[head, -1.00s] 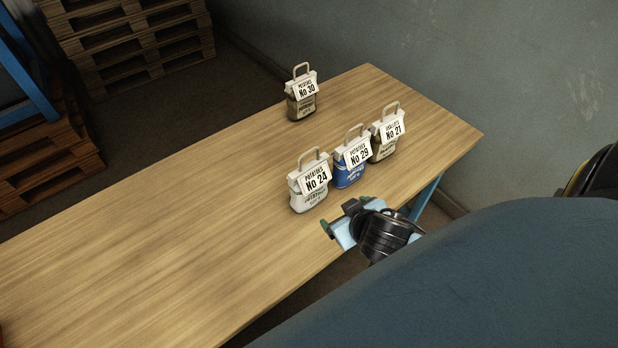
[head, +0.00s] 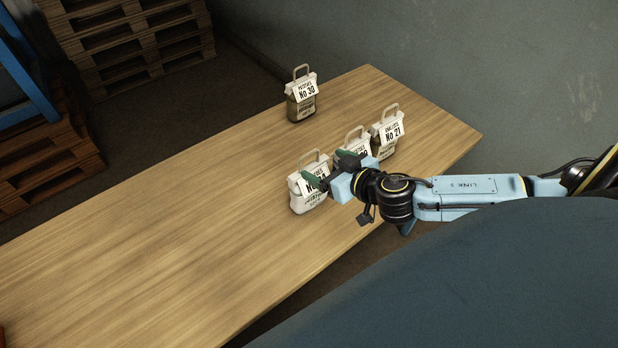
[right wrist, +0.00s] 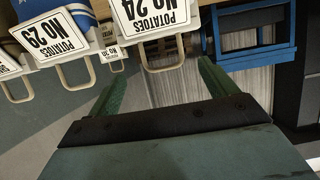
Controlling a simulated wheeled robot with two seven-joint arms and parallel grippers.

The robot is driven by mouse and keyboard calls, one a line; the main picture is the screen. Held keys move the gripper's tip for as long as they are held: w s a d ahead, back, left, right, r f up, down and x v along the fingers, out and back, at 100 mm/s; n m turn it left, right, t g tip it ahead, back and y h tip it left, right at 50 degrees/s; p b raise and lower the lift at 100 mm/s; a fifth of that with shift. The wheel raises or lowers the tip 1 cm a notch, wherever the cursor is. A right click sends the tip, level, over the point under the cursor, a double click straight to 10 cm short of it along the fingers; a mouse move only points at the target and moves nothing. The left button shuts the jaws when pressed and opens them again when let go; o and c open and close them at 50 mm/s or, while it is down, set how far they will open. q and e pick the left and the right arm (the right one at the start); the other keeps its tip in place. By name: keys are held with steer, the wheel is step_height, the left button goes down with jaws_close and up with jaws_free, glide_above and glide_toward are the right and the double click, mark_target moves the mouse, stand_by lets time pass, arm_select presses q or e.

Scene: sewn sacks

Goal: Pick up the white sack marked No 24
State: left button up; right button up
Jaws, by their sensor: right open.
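The white sack marked No 24 (head: 306,200) stands upright on the table, its tag partly covered by my right gripper in the head view. It also shows upside down at the top of the right wrist view (right wrist: 155,14), with its loop handle hanging into the picture. My right gripper (head: 329,167) is open and empty, with green fingers near the top of this sack. In the right wrist view the handle lies roughly between the two fingertips (right wrist: 160,70), a little beyond them; I cannot tell whether they touch. My left gripper is not in view.
The blue No 29 sack (right wrist: 35,35) stands close beside it, mostly hidden by my gripper in the head view. The No 21 sack (head: 384,146) is beyond that, and the No 30 sack (head: 301,108) stands farther back. The wooden table (head: 150,240) is clear at left.

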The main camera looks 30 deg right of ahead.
mark_target(305, 157)
steer(key=shift+a+f+p+x, duration=0.1)
steer(key=shift+p+x, duration=0.1)
steer(key=shift+x, duration=2)
steer(key=shift+a+f+p+x, duration=0.1)
steer(key=shift+a+p+x, duration=0.1)
steer(key=shift+x, duration=1.95)
steer(key=shift+s+d, duration=0.1)
jaws_close()
